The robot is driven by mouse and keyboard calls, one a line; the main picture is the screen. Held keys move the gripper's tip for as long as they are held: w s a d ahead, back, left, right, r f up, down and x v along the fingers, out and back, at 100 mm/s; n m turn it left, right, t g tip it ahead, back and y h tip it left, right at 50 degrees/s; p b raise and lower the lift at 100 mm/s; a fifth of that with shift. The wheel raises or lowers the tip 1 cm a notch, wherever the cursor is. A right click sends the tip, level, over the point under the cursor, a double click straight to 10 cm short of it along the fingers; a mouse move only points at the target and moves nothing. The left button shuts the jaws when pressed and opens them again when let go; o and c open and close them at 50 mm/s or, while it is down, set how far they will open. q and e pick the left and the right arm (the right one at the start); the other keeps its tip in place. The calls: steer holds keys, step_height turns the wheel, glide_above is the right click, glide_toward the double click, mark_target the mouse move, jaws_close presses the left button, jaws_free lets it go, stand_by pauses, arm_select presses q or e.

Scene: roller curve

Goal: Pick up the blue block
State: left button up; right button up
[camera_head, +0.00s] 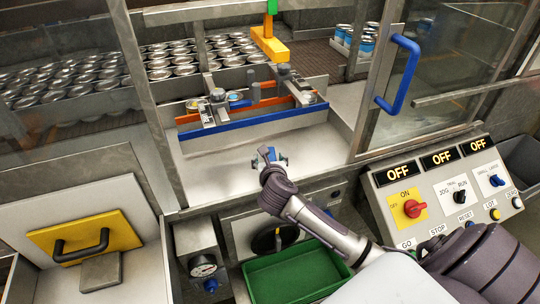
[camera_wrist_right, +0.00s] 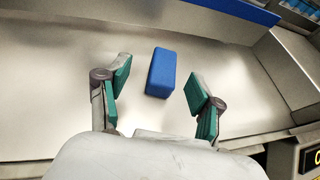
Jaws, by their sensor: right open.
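The blue block (camera_wrist_right: 161,73) lies on the bare metal surface in the right wrist view. It appears between the two fingertips of my right gripper (camera_wrist_right: 158,82), with a gap on each side. The green-padded fingers are spread and hold nothing. How far the block is below the fingertips is hard to tell. In the head view my right gripper (camera_head: 272,160) is over the metal surface, and it mostly hides the block, leaving a small blue patch (camera_head: 271,152). My left gripper is not in view.
A blue rail (camera_head: 255,121) crosses behind the metal surface (camera_head: 225,165), with rows of cans (camera_head: 170,60) beyond. A door with a blue handle (camera_head: 401,75) stands at right. A control panel (camera_head: 445,190) and green tray (camera_head: 295,272) are nearer. The surface around the block is clear.

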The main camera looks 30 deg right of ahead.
mark_target(270, 157)
steer(key=x, duration=0.1)
steer(key=p+x, duration=0.1)
steer(key=x, duration=0.3)
steer(key=shift+s+d+f, duration=0.25)
steer(key=shift+d+f, duration=0.15)
steer(key=shift+w+d+f, duration=0.1)
steer(key=shift+w+f, duration=0.1)
steer(key=shift+w, duration=0.1)
steer(key=shift+s, duration=0.1)
steer(key=shift+c, duration=0.3)
steer(key=shift+r, duration=0.1)
steer(key=shift+c, duration=1.3)
jaws_close()
